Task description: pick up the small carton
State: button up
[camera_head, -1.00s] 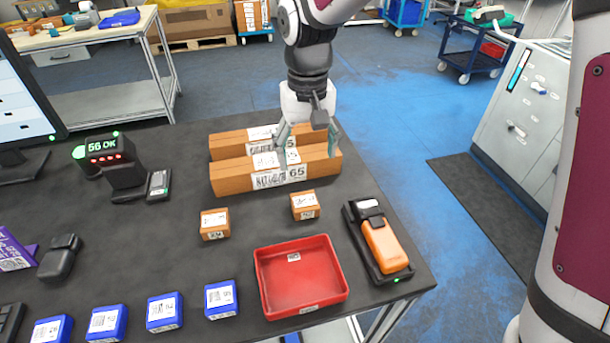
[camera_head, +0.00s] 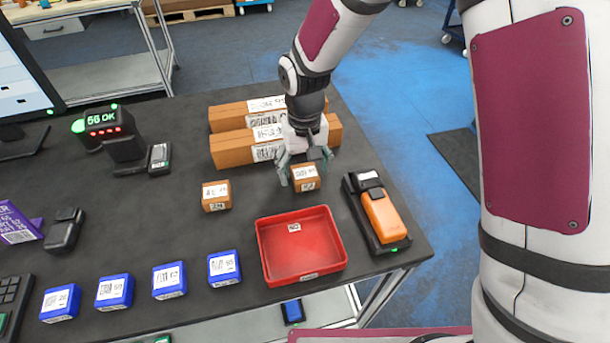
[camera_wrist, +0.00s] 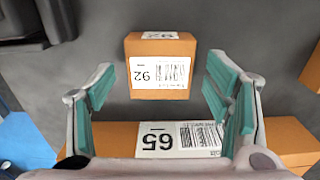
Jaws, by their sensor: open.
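Two small orange-brown cartons with white labels stand on the dark table. The right one (camera_head: 305,178) is right at my gripper (camera_head: 304,180), behind the red tray. The left one (camera_head: 216,195) stands apart to the left. In the wrist view the small carton (camera_wrist: 160,68) shows a barcode label with 92, ahead of and between the teal-padded fingers of my gripper (camera_wrist: 164,95). My fingers are open, with gaps on both sides of the carton in that view. I cannot tell whether they touch it.
Two long cartons (camera_head: 233,149) lie just behind my gripper. A red tray (camera_head: 335,262) is in front, an orange scanner (camera_head: 381,216) in its cradle to the right. Several blue boxes (camera_head: 223,267) line the front. A display stand (camera_head: 125,148) is at left.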

jog(key=shift+f, duration=0.35)
jog(key=c, duration=1.4)
jog(key=shift+o, duration=0.2)
jog(key=shift+r, duration=0.1)
